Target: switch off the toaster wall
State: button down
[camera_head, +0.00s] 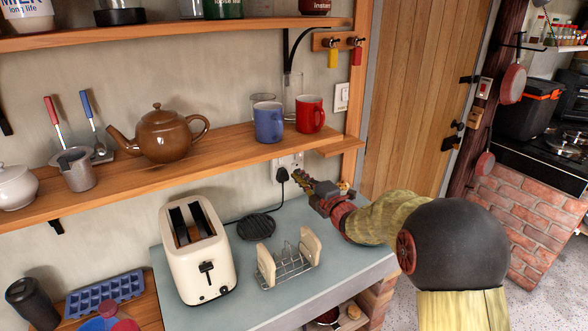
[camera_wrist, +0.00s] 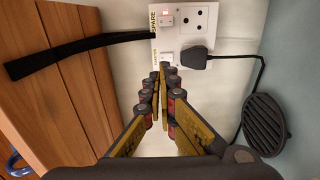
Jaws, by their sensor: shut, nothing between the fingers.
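The cream toaster (camera_head: 195,252) stands on the worktop, and a black cord runs from its side to a black plug (camera_head: 282,175) in the white double wall socket (camera_head: 290,160). The wrist view shows the socket plate (camera_wrist: 182,40) turned sideways. One half has the label SPARE, an empty outlet and a switch with a red mark (camera_wrist: 166,19). The other half holds the plug (camera_wrist: 196,58), with a switch (camera_wrist: 166,57) beside it, partly hidden by my fingertips. My gripper (camera_wrist: 162,72) is shut and empty, its tips just in front of that switch; contact cannot be told. It also shows in the head view (camera_head: 298,176).
The wooden shelf (camera_head: 230,152) with blue (camera_head: 268,122) and red (camera_head: 310,114) mugs is above the socket. A toast rack (camera_head: 288,262) and a round black trivet (camera_head: 256,226) are on the worktop (camera_head: 330,265). Another wall switch (camera_head: 342,97) is higher up.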

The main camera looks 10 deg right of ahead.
jog(key=v, duration=0.3)
jog(key=shift+s+d, duration=0.15)
jog(key=shift+s, duration=0.15)
